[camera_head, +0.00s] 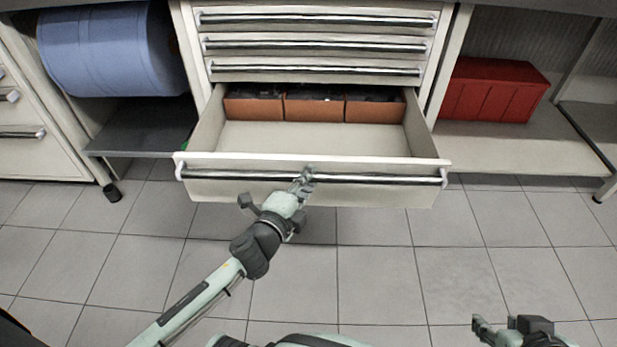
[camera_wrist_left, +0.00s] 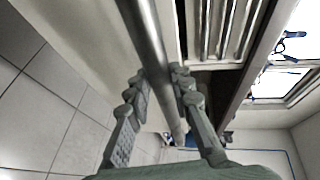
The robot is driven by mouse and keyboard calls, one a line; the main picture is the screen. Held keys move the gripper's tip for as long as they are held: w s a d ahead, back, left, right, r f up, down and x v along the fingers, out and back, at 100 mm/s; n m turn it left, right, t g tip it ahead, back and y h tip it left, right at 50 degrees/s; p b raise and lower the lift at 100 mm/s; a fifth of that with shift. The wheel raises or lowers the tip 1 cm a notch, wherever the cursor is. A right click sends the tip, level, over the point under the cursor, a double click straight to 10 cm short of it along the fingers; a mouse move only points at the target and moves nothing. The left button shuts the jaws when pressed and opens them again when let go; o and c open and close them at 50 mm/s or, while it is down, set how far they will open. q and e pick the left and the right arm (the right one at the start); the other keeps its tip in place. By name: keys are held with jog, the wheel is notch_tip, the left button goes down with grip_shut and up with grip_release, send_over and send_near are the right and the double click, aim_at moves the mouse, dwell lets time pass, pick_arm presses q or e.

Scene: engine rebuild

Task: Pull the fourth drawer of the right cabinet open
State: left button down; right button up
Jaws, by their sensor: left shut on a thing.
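The fourth drawer (camera_head: 330,192) of the cabinet stands pulled well out below three shut drawers in the head view. Orange-brown bins (camera_head: 314,107) with dark contents sit at its back, and its front floor is bare. My left gripper (camera_head: 306,176) is shut on the drawer's long metal handle (camera_head: 380,178), near the middle of the bar. In the left wrist view the handle bar (camera_wrist_left: 150,45) runs between the two fingers (camera_wrist_left: 160,105). My right gripper (camera_head: 484,330) is at the bottom right edge, partly cut off, away from the drawer; its jaw state is unclear.
A big blue roll (camera_head: 110,48) is mounted left of the cabinet above a grey shelf (camera_head: 140,140). A red box (camera_head: 494,90) sits on the shelf to the right. Another drawer cabinet (camera_head: 30,155) is at the far left. The tiled floor (camera_head: 375,270) in front is clear.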

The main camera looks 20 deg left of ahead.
pick_arm(q)
jog(key=c, duration=1.3)
grip_release()
jog(key=v, duration=1.2)
